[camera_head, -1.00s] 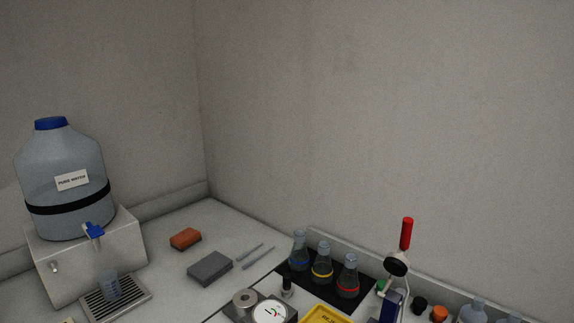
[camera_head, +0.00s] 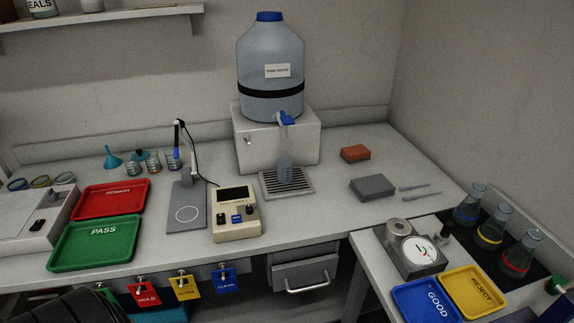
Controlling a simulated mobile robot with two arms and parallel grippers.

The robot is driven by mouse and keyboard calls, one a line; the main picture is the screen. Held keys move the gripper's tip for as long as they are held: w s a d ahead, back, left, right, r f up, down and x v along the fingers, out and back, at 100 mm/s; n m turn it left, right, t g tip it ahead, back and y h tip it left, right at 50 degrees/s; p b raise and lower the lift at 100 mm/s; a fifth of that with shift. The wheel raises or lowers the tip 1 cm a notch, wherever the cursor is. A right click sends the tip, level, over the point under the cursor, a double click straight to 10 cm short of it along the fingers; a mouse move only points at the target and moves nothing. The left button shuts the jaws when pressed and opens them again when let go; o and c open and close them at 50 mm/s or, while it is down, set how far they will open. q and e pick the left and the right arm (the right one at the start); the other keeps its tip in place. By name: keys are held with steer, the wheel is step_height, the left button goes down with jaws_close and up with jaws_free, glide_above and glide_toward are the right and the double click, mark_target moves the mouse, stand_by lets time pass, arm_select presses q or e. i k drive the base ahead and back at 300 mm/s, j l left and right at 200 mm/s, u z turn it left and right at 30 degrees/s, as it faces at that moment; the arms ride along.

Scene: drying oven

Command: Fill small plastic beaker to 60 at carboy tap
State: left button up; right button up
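The carboy (camera_head: 270,65), a large clear water bottle with a blue cap and black band, stands on a white block (camera_head: 278,140) at the back of the bench. Its blue-handled tap (camera_head: 287,118) faces forward. The small plastic beaker (camera_head: 285,172) stands upright on the drip tray (camera_head: 270,188) below the tap. Its marks and water level are too small to read. Neither gripper shows; only a dark part of my own body is at the bottom left.
An instrument with a dark display (camera_head: 236,214) stands in front left of the drip tray. Red (camera_head: 112,198) and green (camera_head: 95,243) trays lie further left. An orange sponge (camera_head: 355,154) and grey block (camera_head: 373,187) lie right. Several flasks stand on the right bench.

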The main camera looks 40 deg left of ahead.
mark_target(286, 120)
steer(key=k+j+z, duration=0.35)
steer(key=j, duration=0.5)
steer(key=k+j+z, duration=0.35)
steer(key=k+j, duration=0.15)
steer(key=j, duration=0.2)
steer(key=k+j+z, duration=0.4)
steer(key=k+j, duration=0.2)
